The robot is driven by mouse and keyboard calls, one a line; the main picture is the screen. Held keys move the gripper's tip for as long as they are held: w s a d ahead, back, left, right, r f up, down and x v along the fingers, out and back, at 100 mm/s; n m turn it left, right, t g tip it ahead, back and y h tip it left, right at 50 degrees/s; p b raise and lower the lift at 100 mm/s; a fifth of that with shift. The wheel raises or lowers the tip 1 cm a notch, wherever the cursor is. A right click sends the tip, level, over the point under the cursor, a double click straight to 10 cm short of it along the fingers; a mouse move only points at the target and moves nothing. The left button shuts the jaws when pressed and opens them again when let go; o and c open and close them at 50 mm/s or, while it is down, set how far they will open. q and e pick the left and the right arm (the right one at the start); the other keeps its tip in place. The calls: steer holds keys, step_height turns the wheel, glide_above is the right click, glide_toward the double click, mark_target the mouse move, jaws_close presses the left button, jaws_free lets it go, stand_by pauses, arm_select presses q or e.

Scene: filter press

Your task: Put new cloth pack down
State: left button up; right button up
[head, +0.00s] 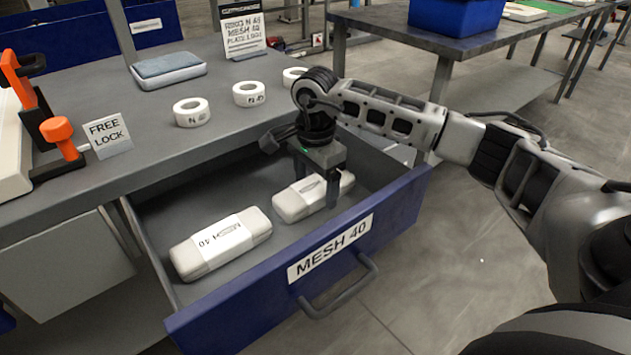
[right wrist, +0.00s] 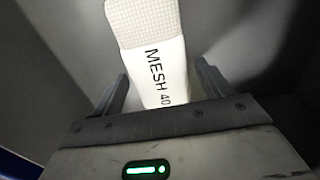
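Two white cloth packs lie in the open blue drawer (head: 400,200) labelled MESH 40. The nearer pack (head: 222,246) is on the left, with its MESH 40 band facing up. The other pack (head: 290,205) is farther right, under my right gripper (head: 318,190), which points down into the drawer. In the right wrist view this pack (right wrist: 160,65) shows its MESH 40 band between the two fingers, with a narrow gap on each side. My right gripper looks open around it. Whether the pack rests fully on the drawer floor is hard to tell. My left gripper is not in view.
The grey bench top (head: 100,170) above the drawer holds several white rolls (head: 249,94), a grey-blue pack (head: 168,68), a FREE LOCK sign (head: 107,134) and an orange-handled clamp (head: 60,135). The drawer's front and handle (head: 340,290) stand out over open floor.

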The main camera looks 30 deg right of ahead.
mark_target(315, 185)
steer(key=shift+r, duration=0.1)
steer(key=shift+r, duration=0.25)
arm_select(q)
steer(key=p, duration=0.1)
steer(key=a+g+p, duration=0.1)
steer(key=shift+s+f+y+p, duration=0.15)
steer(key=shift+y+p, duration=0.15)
steer(key=shift+p, duration=0.05)
arm_select(e)
step_height(315, 185, up, 12)
steer(key=shift+f, duration=0.15)
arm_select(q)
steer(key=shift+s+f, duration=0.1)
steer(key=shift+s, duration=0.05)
